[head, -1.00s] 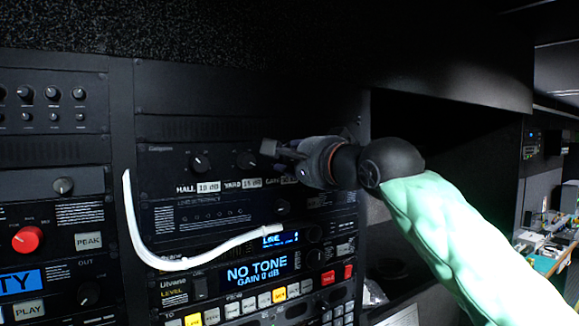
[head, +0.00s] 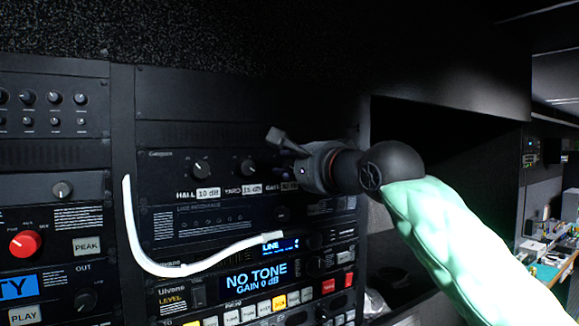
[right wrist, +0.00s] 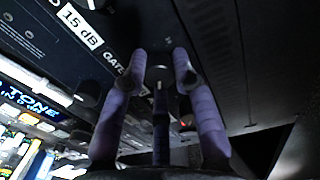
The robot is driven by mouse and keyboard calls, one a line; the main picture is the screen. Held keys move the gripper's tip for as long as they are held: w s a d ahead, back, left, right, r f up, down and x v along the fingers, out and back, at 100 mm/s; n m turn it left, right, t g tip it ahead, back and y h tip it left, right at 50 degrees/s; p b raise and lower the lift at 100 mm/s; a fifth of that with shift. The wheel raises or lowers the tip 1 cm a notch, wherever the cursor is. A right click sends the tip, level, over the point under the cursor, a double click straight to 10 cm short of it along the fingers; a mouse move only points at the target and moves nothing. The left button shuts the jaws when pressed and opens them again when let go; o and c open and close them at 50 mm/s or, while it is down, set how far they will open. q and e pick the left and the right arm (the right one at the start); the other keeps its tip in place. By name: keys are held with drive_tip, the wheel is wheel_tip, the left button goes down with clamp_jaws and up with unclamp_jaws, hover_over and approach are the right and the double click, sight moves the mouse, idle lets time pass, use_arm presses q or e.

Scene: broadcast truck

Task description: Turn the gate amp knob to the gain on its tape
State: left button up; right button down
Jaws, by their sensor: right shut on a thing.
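The amp panel (head: 165,168) is dark, with knobs in a row above white tape labels. The hall knob (head: 202,168) is above a 10 dB tape, and the yard knob (head: 249,168) is above a 15 dB tape (right wrist: 80,25). The gate knob (right wrist: 159,70) is dark and round, with its GATE lettering beside it in the right wrist view. My right gripper (right wrist: 160,76) is shut on the gate knob, one finger on each side. In the head view my right gripper (head: 285,155) hides the knob. The gate tape's value is not readable. My left gripper is not in view.
A white curved cable (head: 150,262) hangs in front of the rack. Below is a display (head: 254,279) reading NO TONE, GAIN 0 dB, above several lit buttons. A red knob (head: 25,243) is at the left. A dark open recess (head: 440,140) lies right of the rack.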

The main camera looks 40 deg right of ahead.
drive_tip(key=c, duration=1)
unclamp_jaws()
drive_tip(key=shift+s+d, duration=0.1)
drive_tip(key=shift+s+a+r, duration=0.1)
drive_tip(key=shift+s+a, duration=0.15)
drive_tip(key=shift+s, duration=1.7)
drive_tip(key=shift+s+a, duration=0.2)
drive_tip(key=shift+s, duration=1.8)
drive_tip(key=shift+s+a+r, duration=0.1)
drive_tip(key=shift+s+a, duration=0.15)
drive_tip(key=shift+s, duration=1.7)
